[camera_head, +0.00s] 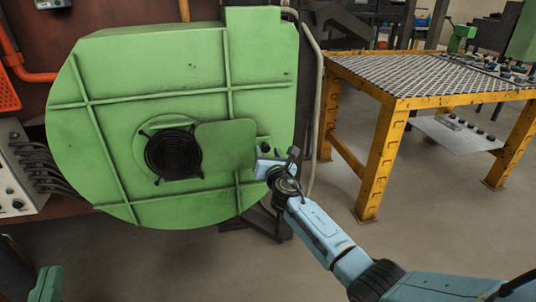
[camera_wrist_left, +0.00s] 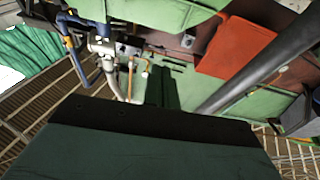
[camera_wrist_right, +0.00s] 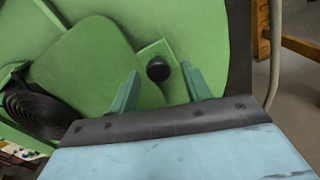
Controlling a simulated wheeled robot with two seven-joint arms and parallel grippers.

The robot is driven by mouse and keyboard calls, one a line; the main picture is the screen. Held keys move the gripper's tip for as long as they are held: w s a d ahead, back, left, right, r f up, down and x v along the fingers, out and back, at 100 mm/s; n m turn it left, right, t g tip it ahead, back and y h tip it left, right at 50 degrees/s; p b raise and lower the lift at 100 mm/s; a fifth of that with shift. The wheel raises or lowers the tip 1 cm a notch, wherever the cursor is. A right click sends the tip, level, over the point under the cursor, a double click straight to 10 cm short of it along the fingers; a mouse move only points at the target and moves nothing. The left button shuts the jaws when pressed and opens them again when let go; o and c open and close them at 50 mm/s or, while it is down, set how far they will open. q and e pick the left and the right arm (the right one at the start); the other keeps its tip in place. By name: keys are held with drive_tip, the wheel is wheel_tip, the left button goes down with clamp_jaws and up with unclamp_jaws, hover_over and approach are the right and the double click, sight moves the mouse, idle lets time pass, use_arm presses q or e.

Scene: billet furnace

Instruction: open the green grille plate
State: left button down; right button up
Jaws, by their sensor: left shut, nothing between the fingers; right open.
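The green grille plate (camera_head: 226,146) is a flat, rounded panel on the large green round door (camera_head: 160,80). It lies just right of the black round grille (camera_head: 172,153), whose dark coils show. In the right wrist view the plate (camera_wrist_right: 85,65) is at left, with part of the grille (camera_wrist_right: 35,105) beside it. A black knob (camera_wrist_right: 158,68) sits on a small green base right of the plate. My right gripper (camera_wrist_right: 160,75) is open, its fingers pointing toward the knob, one on each side in view; contact is unclear. My left gripper (camera_wrist_left: 165,70) is shut and empty, away from the plate.
A yellow-framed table (camera_head: 400,100) with a mesh top stands at right. A control box (camera_head: 18,175) with cables is at far left, below an orange pipe (camera_head: 30,72). A pale pipe (camera_head: 317,100) runs beside the door. The floor at front centre is clear.

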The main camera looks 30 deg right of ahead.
drive_tip(key=shift+s, duration=0.1)
use_arm(q)
drive_tip(key=s+a+f+g+y+p, duration=0.2)
drive_tip(key=s+f+g, duration=0.1)
drive_tip(key=f+g, duration=0.3)
drive_tip(key=s+a+f+g+y+p, duration=0.2)
drive_tip(key=f+g, duration=0.5)
drive_tip(key=f, duration=0.4)
drive_tip(key=shift+s+a+f+n+y+p, duration=0.35)
drive_tip(key=shift+s+a+p, duration=0.2)
drive_tip(key=shift+s+a, duration=0.5)
use_arm(e)
drive_tip(key=v, duration=1.3)
use_arm(q)
drive_tip(key=shift+s+d, duration=0.2)
use_arm(e)
drive_tip(key=shift+a+r, duration=0.1)
drive_tip(key=shift+r, duration=0.05)
